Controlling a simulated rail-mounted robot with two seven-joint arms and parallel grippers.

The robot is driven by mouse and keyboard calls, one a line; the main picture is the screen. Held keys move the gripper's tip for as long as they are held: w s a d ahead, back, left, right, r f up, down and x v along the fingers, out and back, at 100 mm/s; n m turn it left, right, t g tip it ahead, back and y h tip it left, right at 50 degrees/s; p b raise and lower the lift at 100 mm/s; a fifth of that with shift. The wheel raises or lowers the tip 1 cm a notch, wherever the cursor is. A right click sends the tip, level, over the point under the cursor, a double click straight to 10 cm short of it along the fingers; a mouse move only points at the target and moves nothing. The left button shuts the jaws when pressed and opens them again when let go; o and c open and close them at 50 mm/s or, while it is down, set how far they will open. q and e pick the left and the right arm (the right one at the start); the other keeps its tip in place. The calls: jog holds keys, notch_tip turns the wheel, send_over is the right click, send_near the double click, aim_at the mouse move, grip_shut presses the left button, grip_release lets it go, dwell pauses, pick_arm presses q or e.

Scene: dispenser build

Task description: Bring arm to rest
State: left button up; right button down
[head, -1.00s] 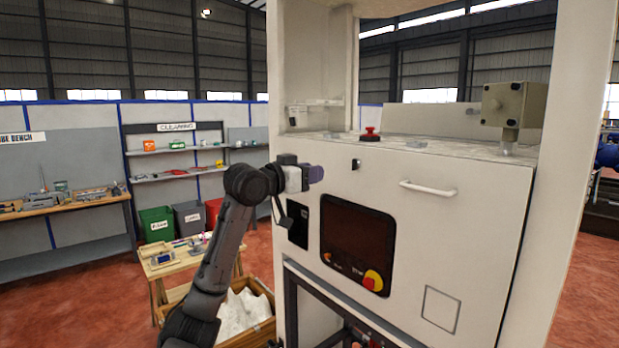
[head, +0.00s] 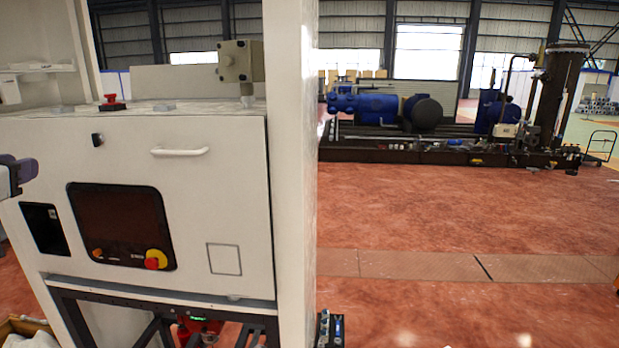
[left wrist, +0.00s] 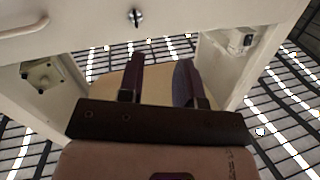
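My left gripper (head: 20,172) shows only in part at the left edge of the head view, in front of the white dispenser machine (head: 225,150). Its dark purple fingertip end is beside the machine's front panel, left of the screen. In the left wrist view my left gripper's two dark fingers (left wrist: 162,80) stand apart, and no held object shows between them. A pale surface lies behind the fingers in that view. The rest of the left arm is out of the head view. My right gripper is not in view.
The machine front has a dark screen (head: 115,225), a red and yellow button (head: 155,259) and a white handle (head: 180,152). A white post (head: 295,180) stands at its right. Open red floor (head: 450,220) lies beyond, with blue tanks (head: 370,108) at the back.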

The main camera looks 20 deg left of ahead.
pick_arm(q)
jog(key=w+d+f+m+g+h+p, duration=0.1)
jog(key=w+d+f+m+g+p, duration=0.15)
jog(key=d+f, duration=1.1)
jog(key=w+d+f+m+g+h+p, duration=0.1)
jog(key=w+d+f+m+h+p, duration=0.15)
jog(key=d+f, duration=1.1)
jog(key=s+d+f+g+h+p, duration=0.1)
jog(key=s+d+f+g, duration=0.1)
jog(key=s+d+f, duration=0.3)
jog(key=s+d+f+g+h+p, duration=0.2)
jog(key=s+d+f, duration=0.3)
jog(key=s+f, duration=0.6)
jog(key=s+d+f+g+h+p, duration=0.1)
jog(key=s+d+f+g, duration=0.3)
jog(key=s+d+f, duration=0.2)
jog(key=s+f, duration=0.2)
jog(key=s, duration=0.2)
jog(key=shift+s+p, duration=0.25)
jog(key=shift+p, duration=0.15)
jog(key=shift+d+h, duration=0.1)
jog(key=shift+h, duration=0.15)
